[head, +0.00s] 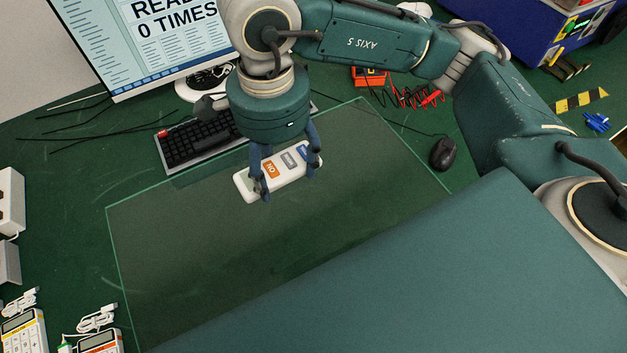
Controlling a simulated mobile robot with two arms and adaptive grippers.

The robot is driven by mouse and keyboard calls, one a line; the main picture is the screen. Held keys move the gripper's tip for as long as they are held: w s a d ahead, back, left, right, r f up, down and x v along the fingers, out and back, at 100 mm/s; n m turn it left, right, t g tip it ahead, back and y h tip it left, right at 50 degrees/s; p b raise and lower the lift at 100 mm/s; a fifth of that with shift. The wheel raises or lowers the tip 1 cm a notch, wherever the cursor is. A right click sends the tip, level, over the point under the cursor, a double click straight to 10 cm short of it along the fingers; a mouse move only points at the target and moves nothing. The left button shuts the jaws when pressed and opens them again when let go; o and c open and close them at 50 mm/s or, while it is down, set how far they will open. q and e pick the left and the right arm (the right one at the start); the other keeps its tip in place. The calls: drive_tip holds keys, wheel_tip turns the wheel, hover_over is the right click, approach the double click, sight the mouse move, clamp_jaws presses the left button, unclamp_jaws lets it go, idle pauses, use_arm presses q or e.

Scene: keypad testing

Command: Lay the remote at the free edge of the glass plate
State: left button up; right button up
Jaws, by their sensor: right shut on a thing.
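The remote (283,167) is a white bar with orange, grey and blue keys. It is in the middle of the head view, over the far part of the glass plate. My right gripper (288,190) comes down from above and is shut on the remote, with one finger at each side of it. I cannot tell whether the remote touches the glass. The glass plate (190,250) is a clear sheet with pale green edges on the green table. Its near right part is hidden behind my own body. My left gripper is not in view.
A black keyboard (190,143) lies by the plate's far edge, below a monitor (140,40). A black mouse (442,153) is off the plate's right side. A red meter (369,77) with leads lies farther back. The plate's left part is bare.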

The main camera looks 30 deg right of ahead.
drive_tip(key=shift+d+f, duration=0.1)
drive_tip(key=shift+f, duration=0.2)
drive_tip(key=p, duration=0.2)
hover_over(290, 226)
wheel_tip(290, 226, down, 15)
drive_tip(key=shift+r, duration=0.2)
drive_tip(key=shift+f, duration=0.45)
wheel_tip(290, 226, down, 4)
drive_tip(key=shift+r+p, duration=0.25)
drive_tip(key=shift+p, duration=0.15)
drive_tip(key=shift+f, duration=0.25)
drive_tip(key=o, duration=0.8)
drive_tip(key=shift+b, duration=0.3)
drive_tip(key=o, duration=0.4)
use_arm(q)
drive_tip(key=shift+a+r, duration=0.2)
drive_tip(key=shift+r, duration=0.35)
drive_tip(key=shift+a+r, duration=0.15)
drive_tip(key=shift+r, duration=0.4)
use_arm(e)
drive_tip(key=shift+o, duration=0.2)
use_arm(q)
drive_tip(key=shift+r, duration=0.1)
use_arm(e)
drive_tip(key=shift+r, duration=0.1)
